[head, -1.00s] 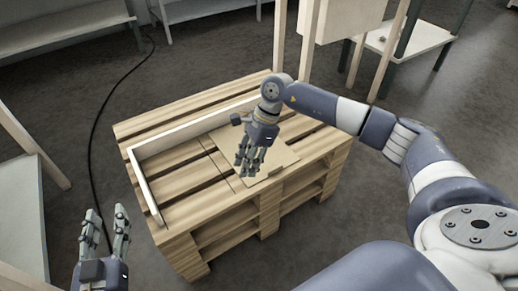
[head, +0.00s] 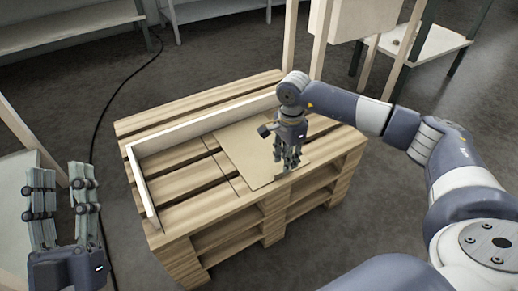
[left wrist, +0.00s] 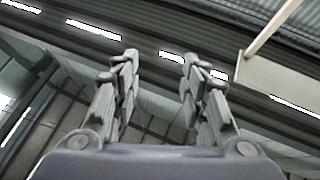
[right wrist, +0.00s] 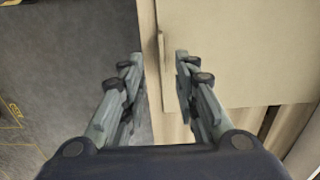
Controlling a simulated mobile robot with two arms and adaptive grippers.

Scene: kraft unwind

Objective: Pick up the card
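The card (head: 244,152) is a flat tan sheet lying on top of the wooden pallet stack (head: 180,216). My right gripper (head: 287,163) points down over the card's front right edge, hiding part of it. In the right wrist view the card (right wrist: 245,55) lies below the right fingers. A small upright tan tab (right wrist: 163,55) shows at the edge between the open fingertips (right wrist: 158,65); I cannot tell whether they touch it. My left gripper (head: 61,185) is open and empty, left of the pallets. Its spread fingers (left wrist: 160,62) show in the left wrist view, pointing upward.
A white raised border (head: 205,126) runs along the pallet top's back and left sides. Wooden posts (head: 320,40) stand behind it. Shelves (head: 60,40) are at the back. A black cable (head: 108,100) lies on the floor at left.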

